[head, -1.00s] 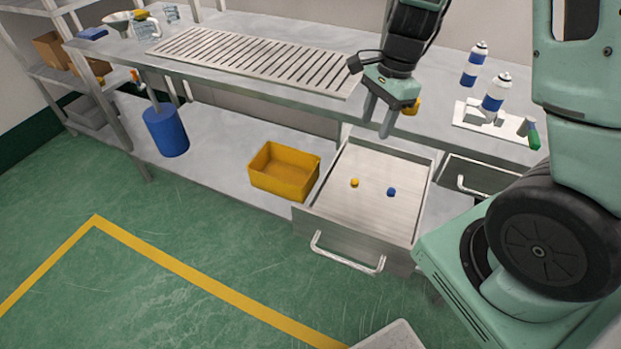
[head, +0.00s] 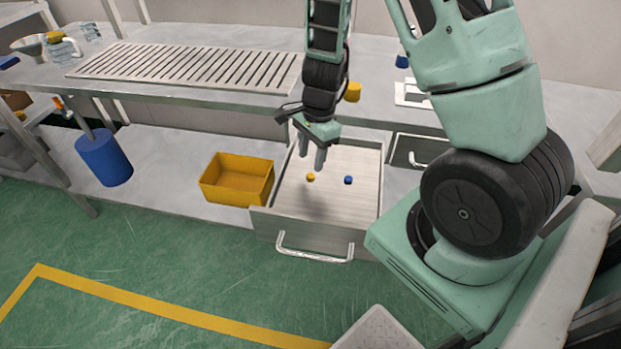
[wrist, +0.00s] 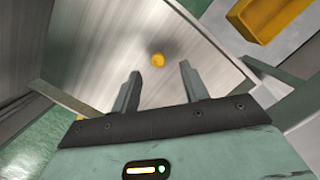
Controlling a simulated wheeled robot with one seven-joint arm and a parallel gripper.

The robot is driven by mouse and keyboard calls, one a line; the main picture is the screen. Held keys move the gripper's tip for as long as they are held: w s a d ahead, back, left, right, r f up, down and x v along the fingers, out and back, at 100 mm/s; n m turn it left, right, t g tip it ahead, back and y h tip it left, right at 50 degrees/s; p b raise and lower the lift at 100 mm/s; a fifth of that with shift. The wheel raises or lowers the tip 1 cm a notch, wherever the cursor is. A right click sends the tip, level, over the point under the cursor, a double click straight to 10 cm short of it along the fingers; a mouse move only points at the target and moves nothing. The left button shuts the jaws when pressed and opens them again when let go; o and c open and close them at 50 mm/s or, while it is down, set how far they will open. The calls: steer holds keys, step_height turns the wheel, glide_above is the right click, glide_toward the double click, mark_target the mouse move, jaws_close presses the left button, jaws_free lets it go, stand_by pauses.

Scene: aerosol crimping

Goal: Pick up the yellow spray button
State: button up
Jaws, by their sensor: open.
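The yellow spray button (head: 311,177) is a small yellow piece lying on the floor of the open drawer (head: 345,205). A similar blue button (head: 348,180) lies to its right in the same drawer. My gripper (head: 320,163) is above the drawer, pointing down, open and empty, and looks close above the yellow button. In the wrist view the yellow button (wrist: 158,60) lies beyond the fingertips of my gripper (wrist: 160,75), roughly centred between them and not touched. The blue button is not seen in the wrist view.
A yellow bin (head: 238,180) stands on the lower shelf left of the drawer. The drawer's front with its handle (head: 315,255) juts out over the floor. The bench top (head: 225,105) lies behind my gripper. A blue container (head: 104,160) is farther left.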

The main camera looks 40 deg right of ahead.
mark_target(311, 175)
steer(key=f, duration=0.2)
steer(key=f+b, duration=0.1)
steer(key=f, duration=0.1)
steer(key=shift+s, duration=0.25)
steer(key=shift+a+f, duration=0.15)
steer(key=shift+f, duration=0.3)
jaws_close()
